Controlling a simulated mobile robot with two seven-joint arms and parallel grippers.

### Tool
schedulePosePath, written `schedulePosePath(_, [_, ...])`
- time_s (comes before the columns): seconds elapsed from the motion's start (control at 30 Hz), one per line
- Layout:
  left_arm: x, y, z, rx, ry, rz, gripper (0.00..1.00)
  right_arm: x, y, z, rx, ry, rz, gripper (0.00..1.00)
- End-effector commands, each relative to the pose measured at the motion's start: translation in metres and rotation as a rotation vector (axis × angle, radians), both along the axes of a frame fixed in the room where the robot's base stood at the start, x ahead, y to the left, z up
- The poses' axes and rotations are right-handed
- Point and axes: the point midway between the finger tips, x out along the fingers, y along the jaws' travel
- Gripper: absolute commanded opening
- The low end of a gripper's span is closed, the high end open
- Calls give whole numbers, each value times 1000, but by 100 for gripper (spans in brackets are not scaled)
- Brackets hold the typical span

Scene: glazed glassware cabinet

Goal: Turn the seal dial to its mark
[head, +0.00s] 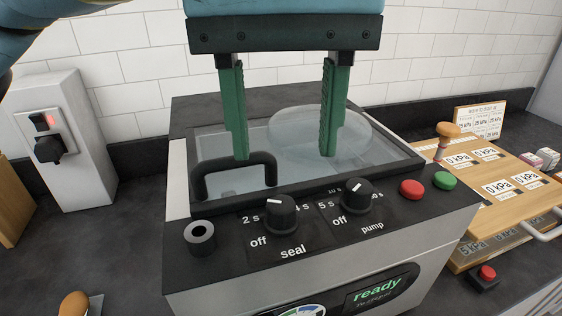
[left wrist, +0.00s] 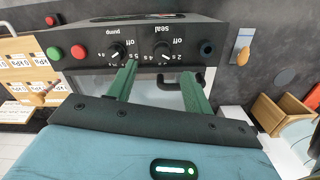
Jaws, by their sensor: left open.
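The seal dial (head: 281,216) is a black knob with a white pointer line on the sloping front panel of the vacuum machine. Its scale reads off, 2 s, 4 s and 5 s. The pointer lies towards the left, near the 2 s side; its exact setting is unclear. The dial also shows in the left wrist view (left wrist: 163,53). My left gripper (head: 284,154) has green fingers, spread wide and empty. It hangs above and behind the dial, over the machine's lid, apart from the dial. Its fingertips also show in the left wrist view (left wrist: 159,66). My right gripper is out of view.
The pump dial (head: 357,197) sits right of the seal dial, then red (head: 412,190) and green (head: 445,181) buttons. A black lid handle (head: 235,165) rises behind the panel. A display (head: 378,291) reads ready. A wooden board (head: 500,178) with kPa labels stands right.

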Motion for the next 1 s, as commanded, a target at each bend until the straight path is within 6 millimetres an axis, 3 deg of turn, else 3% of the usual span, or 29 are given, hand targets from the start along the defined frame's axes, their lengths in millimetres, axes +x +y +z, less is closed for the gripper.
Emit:
schedulePosePath(0.27, [1,3,1,16,-20,-1,51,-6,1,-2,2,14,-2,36])
schedulePosePath(0.7, [0,3,-55,16,-17,-1,51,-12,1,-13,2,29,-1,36])
schedulePosePath(1.0, [0,2,-75,13,-19,0,51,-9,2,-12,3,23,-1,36])
